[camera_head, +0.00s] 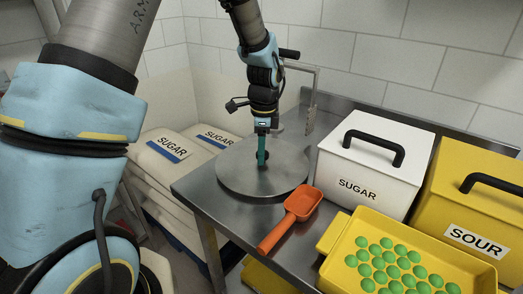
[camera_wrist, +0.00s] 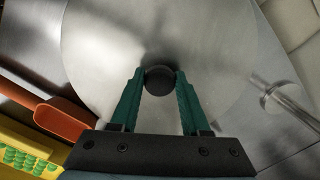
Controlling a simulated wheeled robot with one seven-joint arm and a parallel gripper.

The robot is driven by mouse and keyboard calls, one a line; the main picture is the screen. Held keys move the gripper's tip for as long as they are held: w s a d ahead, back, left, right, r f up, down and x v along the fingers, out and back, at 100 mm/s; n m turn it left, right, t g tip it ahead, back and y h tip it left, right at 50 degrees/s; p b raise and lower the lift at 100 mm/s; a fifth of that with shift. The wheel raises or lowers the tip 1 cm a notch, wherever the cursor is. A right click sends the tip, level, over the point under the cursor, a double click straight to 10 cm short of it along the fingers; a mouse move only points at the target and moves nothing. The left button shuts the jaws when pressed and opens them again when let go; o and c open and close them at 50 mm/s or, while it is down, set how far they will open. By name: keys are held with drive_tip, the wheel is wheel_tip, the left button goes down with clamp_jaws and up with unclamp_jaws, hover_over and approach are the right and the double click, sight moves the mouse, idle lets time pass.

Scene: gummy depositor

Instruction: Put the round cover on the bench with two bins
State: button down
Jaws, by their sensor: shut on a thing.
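The round cover (camera_head: 240,178) is a flat grey metal disc with a small dark knob in its middle. In the head view it is at the left end of the metal bench (camera_head: 204,204), level and at or very near the bench top. I cannot tell if it touches the bench. My gripper (camera_head: 262,157) points down at its centre. In the wrist view the cover (camera_wrist: 215,60) fills the middle, and my gripper (camera_wrist: 160,82) has its green fingers shut on the black knob (camera_wrist: 159,80). The two bins on the bench are a white SUGAR bin (camera_head: 366,172) and a yellow SOUR bin (camera_head: 478,205).
An orange scoop (camera_head: 291,215) lies close beside the cover's front right. A yellow tray (camera_head: 338,262) of green gummies is at the front right. An upright metal bracket (camera_head: 312,100) stands behind the cover. Sugar sacks (camera_head: 170,150) are stacked left of the bench.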

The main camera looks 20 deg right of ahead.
drive_tip(key=shift+f, duration=0.1)
drive_tip(key=shift+c, duration=1.9)
unclamp_jaws()
wheel_tip(320, 180, up, 12)
drive_tip(key=b, duration=0.2)
drive_tip(key=w+a+f+n, duration=0.1)
drive_tip(key=a+f+n, duration=0.2)
drive_tip(key=a+n, duration=1.15)
drive_tip(key=s+a+f+n, duration=0.1)
drive_tip(key=s+a+n, duration=0.2)
drive_tip(key=a, duration=0.5)
drive_tip(key=s+a+f+n+t, duration=0.1)
drive_tip(key=a+n, duration=0.3)
drive_tip(key=a, duration=0.4)
drive_tip(key=shift+s+a+f+n+h, duration=0.3)
drive_tip(key=shift+s+a+f+n, duration=0.1)
drive_tip(key=shift+s, duration=0.5)
drive_tip(key=shift+r, duration=0.1)
